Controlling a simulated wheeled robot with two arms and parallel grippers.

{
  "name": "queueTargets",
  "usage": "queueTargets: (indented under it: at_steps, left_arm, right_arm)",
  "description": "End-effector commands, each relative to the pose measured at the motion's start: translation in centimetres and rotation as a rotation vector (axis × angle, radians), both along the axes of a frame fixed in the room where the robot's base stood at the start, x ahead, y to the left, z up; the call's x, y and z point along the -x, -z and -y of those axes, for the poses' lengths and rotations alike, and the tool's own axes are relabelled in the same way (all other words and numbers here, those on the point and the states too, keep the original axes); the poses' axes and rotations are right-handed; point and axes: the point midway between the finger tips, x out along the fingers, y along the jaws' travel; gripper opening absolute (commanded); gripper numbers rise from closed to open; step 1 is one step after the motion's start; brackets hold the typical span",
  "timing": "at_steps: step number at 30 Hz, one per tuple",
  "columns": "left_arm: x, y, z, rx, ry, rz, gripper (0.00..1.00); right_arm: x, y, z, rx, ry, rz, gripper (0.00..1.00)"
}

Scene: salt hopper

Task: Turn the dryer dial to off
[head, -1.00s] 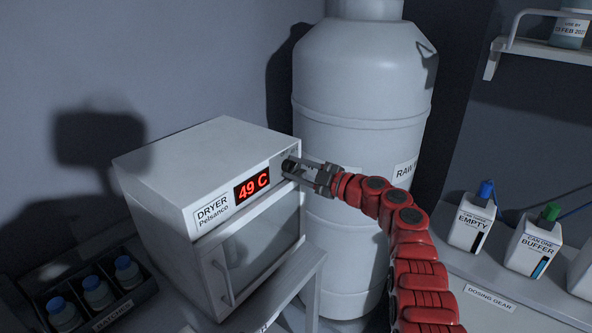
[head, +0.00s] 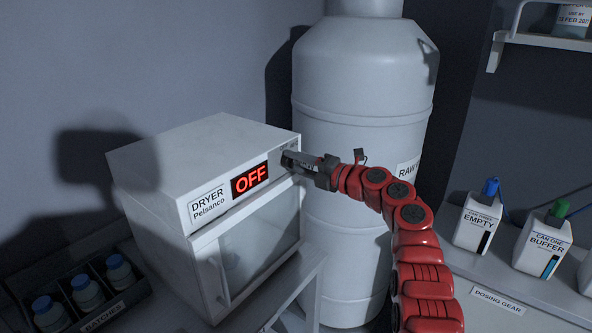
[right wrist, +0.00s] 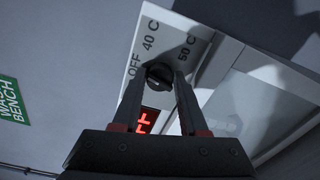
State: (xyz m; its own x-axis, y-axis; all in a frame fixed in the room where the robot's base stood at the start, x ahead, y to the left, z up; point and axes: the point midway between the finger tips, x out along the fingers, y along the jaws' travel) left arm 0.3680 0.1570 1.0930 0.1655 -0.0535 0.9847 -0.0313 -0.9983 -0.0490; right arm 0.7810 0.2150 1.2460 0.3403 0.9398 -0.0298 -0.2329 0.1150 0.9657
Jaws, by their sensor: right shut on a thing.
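The white dryer (head: 150,165) stands at the left in the head view, and its red display (head: 250,178) reads OFF. My right gripper (head: 287,160) is at the right end of the dryer's front panel. In the right wrist view its two fingers (right wrist: 160,88) are shut on the black dial (right wrist: 159,76). The marks OFF, 40 C and 50 C show around the dial. The gripper covers the dial in the head view. Part of the red display (right wrist: 146,121) shows between the fingers. My left gripper is not in view.
A large white tank (head: 362,120) stands right behind my right arm. Bottles with blue caps (head: 88,292) sit in a dark tray at lower left. Canisters labelled EMPTY (head: 478,222) and BUFFER (head: 542,246) stand on the right counter. A wall shelf (head: 545,42) is at upper right.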

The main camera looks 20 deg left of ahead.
Motion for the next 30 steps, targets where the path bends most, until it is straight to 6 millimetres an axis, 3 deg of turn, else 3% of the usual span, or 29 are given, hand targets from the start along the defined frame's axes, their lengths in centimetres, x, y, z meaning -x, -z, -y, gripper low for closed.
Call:
queueTargets:
  at_steps: [12,29,30]
  left_arm:
    - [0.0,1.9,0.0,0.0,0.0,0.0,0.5]
    - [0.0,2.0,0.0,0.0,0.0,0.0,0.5]
    - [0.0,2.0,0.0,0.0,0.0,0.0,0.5]
  right_arm:
    - [0.0,-0.1,0.0,0.067,0.001,0.187,0.0]
    - [0.0,-0.1,0.0,0.078,0.0,0.213,0.0]
    - [0.0,-0.1,0.0,0.078,0.0,0.213,0.46]
